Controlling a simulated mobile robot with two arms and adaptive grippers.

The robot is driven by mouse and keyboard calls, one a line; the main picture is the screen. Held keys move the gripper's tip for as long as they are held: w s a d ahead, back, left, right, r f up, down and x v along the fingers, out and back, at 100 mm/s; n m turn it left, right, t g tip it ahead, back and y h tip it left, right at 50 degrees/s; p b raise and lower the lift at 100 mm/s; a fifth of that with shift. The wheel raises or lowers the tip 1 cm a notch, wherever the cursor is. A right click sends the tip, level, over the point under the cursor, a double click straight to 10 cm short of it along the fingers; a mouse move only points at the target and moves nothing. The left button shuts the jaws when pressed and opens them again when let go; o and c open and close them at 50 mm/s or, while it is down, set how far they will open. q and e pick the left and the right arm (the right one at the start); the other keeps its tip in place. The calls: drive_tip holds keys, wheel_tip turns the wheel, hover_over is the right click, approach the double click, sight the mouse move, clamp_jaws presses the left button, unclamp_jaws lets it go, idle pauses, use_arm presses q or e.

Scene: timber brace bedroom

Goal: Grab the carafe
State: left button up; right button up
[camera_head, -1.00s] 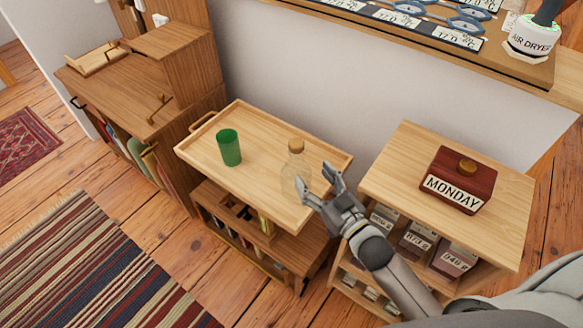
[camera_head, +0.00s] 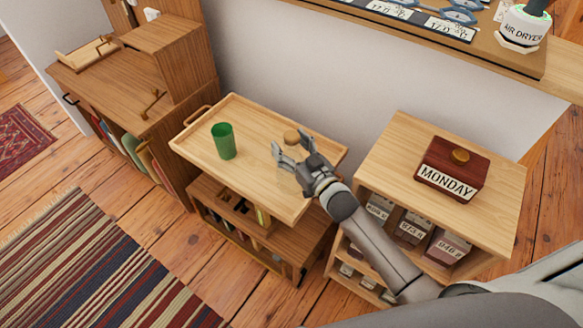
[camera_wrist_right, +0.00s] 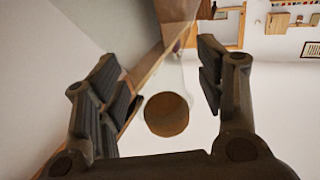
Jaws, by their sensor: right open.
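The carafe (camera_head: 289,183) is clear glass with a round cork stopper (camera_head: 291,137). It stands on the right part of the wooden tray top of a cart (camera_head: 190,149). My right gripper (camera_head: 293,150) is open at the carafe and hides much of it in the head view. In the right wrist view the cork (camera_wrist_right: 167,114) shows between the two open fingers (camera_wrist_right: 160,85), with clear glass behind it. I cannot tell whether a finger touches the glass. My left gripper is not in view.
A green cup (camera_head: 223,141) stands on the same tray, left of the carafe. To the right, a wooden shelf unit (camera_head: 400,140) carries a dark red box marked MONDAY (camera_head: 453,168). A wooden cabinet (camera_head: 110,88) stands at the left.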

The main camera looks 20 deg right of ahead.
drive_tip(key=shift+c, duration=0.2)
clamp_jaws()
drive_tip(key=shift+r, duration=0.2)
idle(0.4)
